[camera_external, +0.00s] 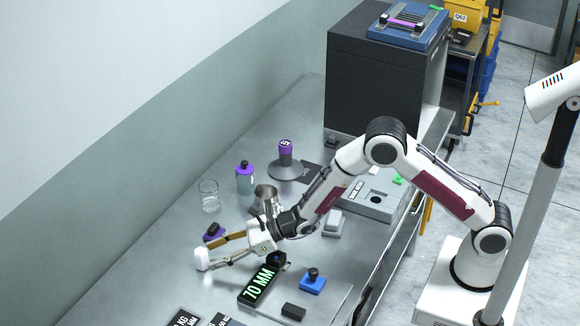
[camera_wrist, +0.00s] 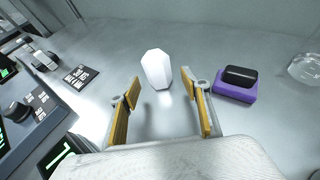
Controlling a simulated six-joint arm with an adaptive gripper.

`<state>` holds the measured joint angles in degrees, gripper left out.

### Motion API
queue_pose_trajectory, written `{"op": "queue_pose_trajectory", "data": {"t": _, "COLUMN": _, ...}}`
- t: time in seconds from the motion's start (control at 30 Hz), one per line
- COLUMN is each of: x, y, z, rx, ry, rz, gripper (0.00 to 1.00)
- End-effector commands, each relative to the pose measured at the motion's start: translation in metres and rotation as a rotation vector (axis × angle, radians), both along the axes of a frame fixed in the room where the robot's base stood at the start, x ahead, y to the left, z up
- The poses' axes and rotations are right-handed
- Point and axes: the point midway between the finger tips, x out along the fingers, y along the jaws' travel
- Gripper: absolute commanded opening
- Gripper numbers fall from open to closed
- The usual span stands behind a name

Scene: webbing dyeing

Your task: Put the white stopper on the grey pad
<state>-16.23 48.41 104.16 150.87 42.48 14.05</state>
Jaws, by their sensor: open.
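The white stopper (camera_wrist: 157,68) is a faceted white piece standing on the metal table, just ahead of and between my fingertips in the wrist view. In the external view the stopper (camera_external: 201,259) shows at the end of my fingers. My gripper (camera_wrist: 161,84) is open, low over the table, with one finger on each side of the line to the stopper and nothing held. It also shows in the external view (camera_external: 210,257). A flat dark grey square (camera_external: 311,172) lies near the purple-topped stand; I cannot tell if it is the grey pad.
A purple block with a black top (camera_wrist: 236,84) sits close to the right finger. A glass (camera_external: 208,196), a purple-capped bottle (camera_external: 245,178) and a metal cup (camera_external: 266,195) stand nearby. A 70 MM display (camera_external: 259,286) and a blue block (camera_external: 313,283) lie below my arm.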

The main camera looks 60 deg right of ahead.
Motion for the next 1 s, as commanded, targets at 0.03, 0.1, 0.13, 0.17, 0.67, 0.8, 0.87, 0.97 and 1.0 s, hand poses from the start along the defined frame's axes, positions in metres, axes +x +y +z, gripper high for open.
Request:
{"op": "queue_pose_trajectory", "data": {"t": 0.03, "x": 0.000, "y": 0.000, "z": 0.000, "rx": 0.000, "ry": 0.000, "rz": 0.000, "gripper": 0.47}}
{"op": "queue_pose_trajectory", "data": {"t": 0.1, "x": 0.000, "y": 0.000, "z": 0.000, "rx": 0.000, "ry": 0.000, "rz": 0.000, "gripper": 0.47}}
{"op": "queue_pose_trajectory", "data": {"t": 0.13, "x": 0.000, "y": 0.000, "z": 0.000, "rx": 0.000, "ry": 0.000, "rz": 0.000, "gripper": 0.47}}
{"op": "queue_pose_trajectory", "data": {"t": 0.17, "x": 0.001, "y": 0.001, "z": 0.000, "rx": 0.000, "ry": 0.000, "rz": 0.000, "gripper": 0.47}}
{"op": "queue_pose_trajectory", "data": {"t": 0.67, "x": 0.028, "y": 0.024, "z": -0.008, "rx": 0.000, "ry": 0.000, "rz": 0.000, "gripper": 0.47}}
{"op": "queue_pose_trajectory", "data": {"t": 0.8, "x": 0.035, "y": 0.030, "z": -0.012, "rx": 0.000, "ry": 0.001, "rz": 0.000, "gripper": 0.47}}
{"op": "queue_pose_trajectory", "data": {"t": 0.87, "x": 0.037, "y": 0.031, "z": -0.013, "rx": 0.000, "ry": 0.001, "rz": 0.000, "gripper": 0.47}}
{"op": "queue_pose_trajectory", "data": {"t": 0.97, "x": 0.038, "y": 0.032, "z": -0.014, "rx": 0.000, "ry": 0.001, "rz": 0.000, "gripper": 0.47}}
{"op": "queue_pose_trajectory", "data": {"t": 1.0, "x": 0.038, "y": 0.033, "z": -0.014, "rx": 0.000, "ry": 0.001, "rz": 0.000, "gripper": 0.47}}
